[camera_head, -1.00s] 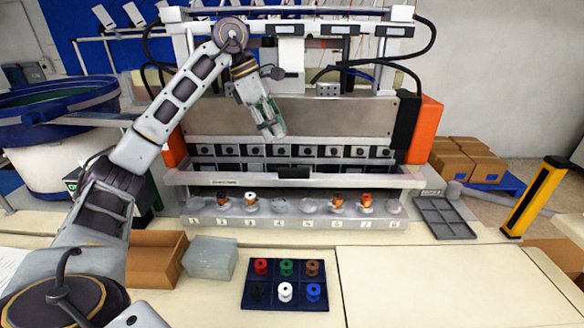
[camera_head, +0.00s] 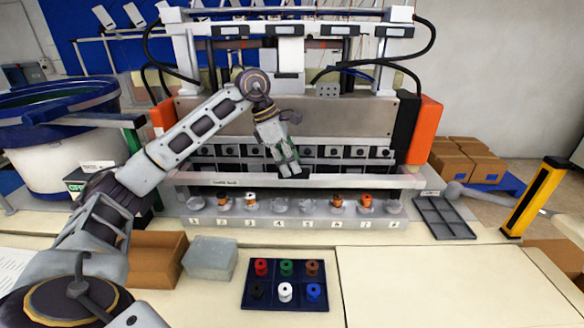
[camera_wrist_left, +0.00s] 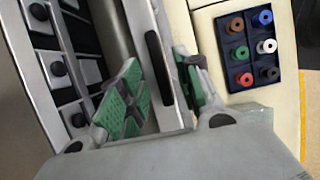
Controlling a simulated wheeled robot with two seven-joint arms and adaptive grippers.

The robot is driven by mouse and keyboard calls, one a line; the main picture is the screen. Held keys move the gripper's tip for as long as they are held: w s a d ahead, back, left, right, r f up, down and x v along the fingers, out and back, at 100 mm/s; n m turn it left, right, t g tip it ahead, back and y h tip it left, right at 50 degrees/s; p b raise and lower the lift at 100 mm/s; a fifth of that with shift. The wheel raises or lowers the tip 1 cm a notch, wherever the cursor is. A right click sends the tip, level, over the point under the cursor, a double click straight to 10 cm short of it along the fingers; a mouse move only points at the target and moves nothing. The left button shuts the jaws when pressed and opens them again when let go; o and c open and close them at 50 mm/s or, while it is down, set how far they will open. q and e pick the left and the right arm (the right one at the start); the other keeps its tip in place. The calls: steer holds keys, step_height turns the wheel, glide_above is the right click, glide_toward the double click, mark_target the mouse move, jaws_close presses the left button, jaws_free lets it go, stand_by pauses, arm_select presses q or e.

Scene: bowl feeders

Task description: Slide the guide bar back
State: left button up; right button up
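The guide bar (camera_head: 370,182) is a long light-grey bar running across the front of the machine, above the row of numbered spool seats. Its black handle (camera_wrist_left: 158,66) shows in the left wrist view, ahead of and between the fingers; in the head view it is mostly hidden by my left gripper. My left gripper (camera_head: 288,172) points down at the middle of the bar. The left wrist view shows its green-padded fingers (camera_wrist_left: 165,90) spread apart, with nothing held between them. I cannot tell whether a finger touches the bar. My right gripper is out of view.
A dark blue tray (camera_head: 270,302) with several coloured spools lies on the table in front. A translucent block (camera_head: 210,258) and a cardboard box (camera_head: 155,260) are at left, an empty grey tray (camera_head: 445,218) at right. The front right table is clear.

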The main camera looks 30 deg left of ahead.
arm_select(q)
steer(key=shift+x, duration=1)
jaws_close()
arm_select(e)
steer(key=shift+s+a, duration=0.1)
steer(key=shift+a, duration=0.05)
